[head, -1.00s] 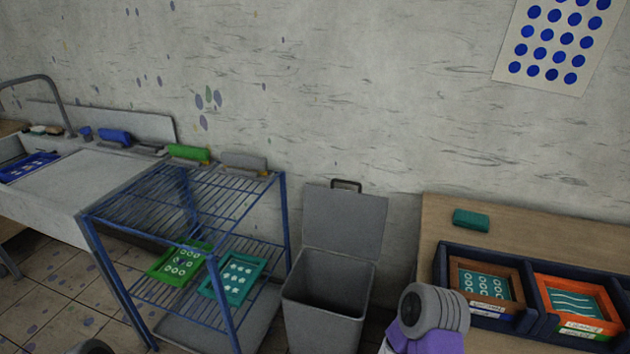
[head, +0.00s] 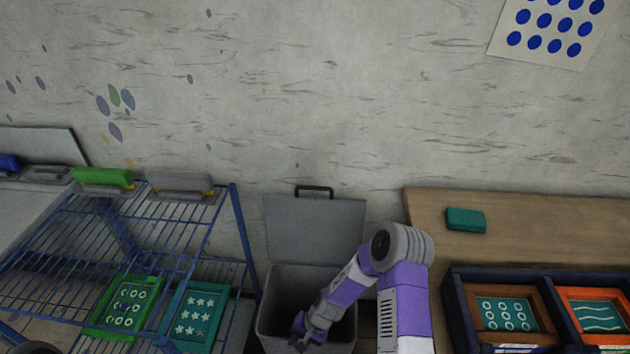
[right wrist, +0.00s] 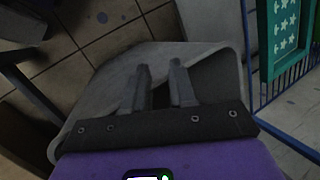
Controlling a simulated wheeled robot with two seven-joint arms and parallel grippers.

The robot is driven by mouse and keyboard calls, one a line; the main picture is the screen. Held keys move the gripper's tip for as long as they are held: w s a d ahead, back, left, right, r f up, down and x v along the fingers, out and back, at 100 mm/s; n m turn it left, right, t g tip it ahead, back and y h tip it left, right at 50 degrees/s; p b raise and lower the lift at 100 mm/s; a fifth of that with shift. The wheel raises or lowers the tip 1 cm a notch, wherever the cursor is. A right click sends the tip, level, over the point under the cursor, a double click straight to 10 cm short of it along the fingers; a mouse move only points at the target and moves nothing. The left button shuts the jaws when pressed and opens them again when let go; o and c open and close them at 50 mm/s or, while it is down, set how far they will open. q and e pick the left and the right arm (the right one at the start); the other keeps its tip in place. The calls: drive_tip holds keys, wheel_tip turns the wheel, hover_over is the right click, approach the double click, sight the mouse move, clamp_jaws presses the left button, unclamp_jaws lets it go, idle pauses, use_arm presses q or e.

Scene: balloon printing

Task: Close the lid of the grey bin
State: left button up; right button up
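The grey bin (head: 268,325) stands on the floor between the blue rack and the wooden table. Its lid (head: 315,230) is up, leaning back towards the wall, with a dark handle (head: 314,191) on its top edge. My right gripper (head: 303,338) is over the bin's open mouth, low and near its front, in front of the raised lid. In the right wrist view the fingers (right wrist: 160,75) are apart with nothing between them, and the bin's grey body (right wrist: 105,80) lies below them. My left gripper is not in view.
The blue wire rack (head: 240,225) stands close to the bin's left, holding a green frame (head: 126,305) and a teal frame (head: 197,316). The wooden table (head: 540,215) with a dark divided tray (head: 455,310) is to the right. The wall is behind the lid.

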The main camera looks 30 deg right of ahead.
drive_tip(key=w+d+r+m+t+y+p, duration=0.2)
drive_tip(key=w+d+r+m, duration=0.2)
drive_tip(key=w+d+r, duration=0.45)
drive_tip(key=m+t+y+p, duration=0.25)
drive_tip(key=m+t, duration=0.25)
drive_tip(key=t, duration=0.3)
approach(322, 189)
drive_tip(key=b+x, duration=0.2)
drive_tip(key=x, duration=0.9)
drive_tip(key=shift+w+a, duration=0.15)
drive_tip(key=shift+w, duration=0.05)
clamp_jaws()
